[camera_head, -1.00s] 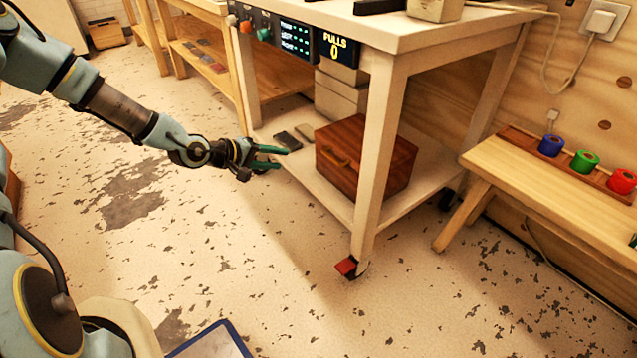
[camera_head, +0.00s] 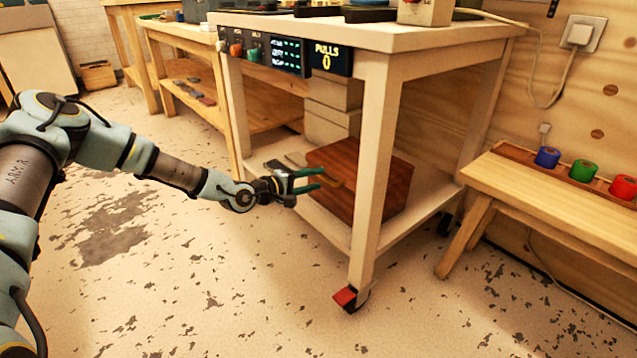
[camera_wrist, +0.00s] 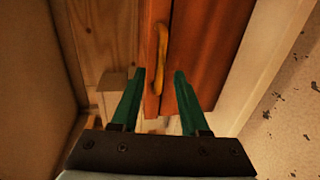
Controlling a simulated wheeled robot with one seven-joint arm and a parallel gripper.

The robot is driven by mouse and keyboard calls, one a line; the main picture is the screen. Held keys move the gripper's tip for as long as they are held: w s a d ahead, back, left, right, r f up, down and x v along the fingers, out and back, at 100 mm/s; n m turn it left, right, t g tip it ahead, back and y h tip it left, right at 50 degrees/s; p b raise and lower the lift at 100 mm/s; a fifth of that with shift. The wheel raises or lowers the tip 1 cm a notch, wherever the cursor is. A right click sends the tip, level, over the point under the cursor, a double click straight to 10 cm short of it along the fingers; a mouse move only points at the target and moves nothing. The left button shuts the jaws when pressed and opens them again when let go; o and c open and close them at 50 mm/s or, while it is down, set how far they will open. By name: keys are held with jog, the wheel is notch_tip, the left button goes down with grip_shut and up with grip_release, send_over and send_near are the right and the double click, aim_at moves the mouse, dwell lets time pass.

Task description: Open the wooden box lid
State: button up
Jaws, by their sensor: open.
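The wooden box (camera_head: 370,190) is reddish brown and sits on the lower shelf of the white cart. Its lid looks closed in the head view. My gripper (camera_head: 318,180) is open, with green fingers pointing at the front of the box, and hides part of that front. In the wrist view, the box (camera_wrist: 205,45) is ahead of my gripper (camera_wrist: 158,85). A yellow handle (camera_wrist: 160,60) on the box lies ahead of the gap between the two fingers. Nothing is between the fingers, and I see no clear contact with the handle.
The white cart's front leg (camera_head: 372,170) stands just right of my gripper, and its tabletop (camera_head: 400,35) is above. Pale boxes (camera_head: 332,110) stand behind the wooden box. A low bench (camera_head: 560,200) with blue, green and red rolls is at right. The floor in front is clear.

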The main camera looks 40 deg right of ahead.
jog(key=shift+x, duration=0.95)
grip_shut()
dwell(0.8)
